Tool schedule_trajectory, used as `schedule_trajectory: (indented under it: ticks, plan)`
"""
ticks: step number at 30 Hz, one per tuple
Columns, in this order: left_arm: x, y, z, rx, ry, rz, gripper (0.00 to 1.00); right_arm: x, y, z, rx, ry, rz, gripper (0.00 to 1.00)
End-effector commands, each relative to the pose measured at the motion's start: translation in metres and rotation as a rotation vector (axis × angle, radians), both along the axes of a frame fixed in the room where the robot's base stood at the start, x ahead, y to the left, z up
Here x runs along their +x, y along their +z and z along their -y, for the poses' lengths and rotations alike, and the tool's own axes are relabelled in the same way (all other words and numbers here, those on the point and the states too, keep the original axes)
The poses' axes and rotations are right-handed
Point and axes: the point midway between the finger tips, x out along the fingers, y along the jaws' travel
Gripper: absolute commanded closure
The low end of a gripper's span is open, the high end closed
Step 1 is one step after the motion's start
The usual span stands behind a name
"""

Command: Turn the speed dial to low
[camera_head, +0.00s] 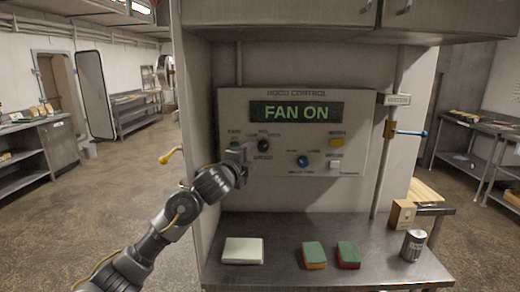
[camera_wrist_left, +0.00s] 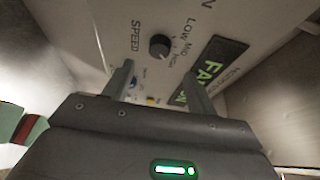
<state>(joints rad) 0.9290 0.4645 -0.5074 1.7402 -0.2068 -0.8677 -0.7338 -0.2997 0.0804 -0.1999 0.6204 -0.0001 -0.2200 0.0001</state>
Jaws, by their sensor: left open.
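The black speed dial (camera_head: 263,144) sits on the hood control panel (camera_head: 290,180), left of centre. In the left wrist view the round dial (camera_wrist_left: 159,45) has the words SPEED, LOW, MID and HIGH around it. I cannot tell surely which mark it points to. My left gripper (camera_head: 241,153) is in front of the panel, just left of and below the dial. In the wrist view the two fingers of the left gripper (camera_wrist_left: 158,88) are apart with nothing between them, and the dial lies beyond their tips, apart from them. My right gripper is out of view.
The display (camera_head: 297,112) reads FAN ON. A blue knob (camera_head: 302,161), a yellow button (camera_head: 337,142) and a white switch (camera_head: 336,165) are right of the dial. Below, the steel counter (camera_head: 285,225) holds a white block (camera_head: 243,251), two sponges (camera_head: 314,254) and a can (camera_head: 412,245).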

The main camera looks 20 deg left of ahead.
Motion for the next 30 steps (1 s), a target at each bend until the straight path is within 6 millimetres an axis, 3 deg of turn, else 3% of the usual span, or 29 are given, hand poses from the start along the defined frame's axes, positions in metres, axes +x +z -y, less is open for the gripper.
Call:
schedule_trajectory:
  ticks: [6,12,18,27,30]
  plan:
    - [0.041,0.003,0.006,-0.003,0.0,-0.003,0.43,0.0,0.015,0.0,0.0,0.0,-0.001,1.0]
    - [0.067,0.002,0.01,-0.004,0.001,-0.003,0.43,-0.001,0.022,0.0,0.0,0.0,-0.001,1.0]
    - [0.078,0.0,0.012,-0.002,-0.001,-0.001,0.43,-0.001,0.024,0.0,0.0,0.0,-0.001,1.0]
    - [0.079,0.0,0.012,-0.002,-0.001,0.0,0.43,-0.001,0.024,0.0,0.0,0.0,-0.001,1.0]
    - [0.079,0.0,0.012,-0.002,-0.001,0.0,0.56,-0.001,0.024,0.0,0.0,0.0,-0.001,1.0]
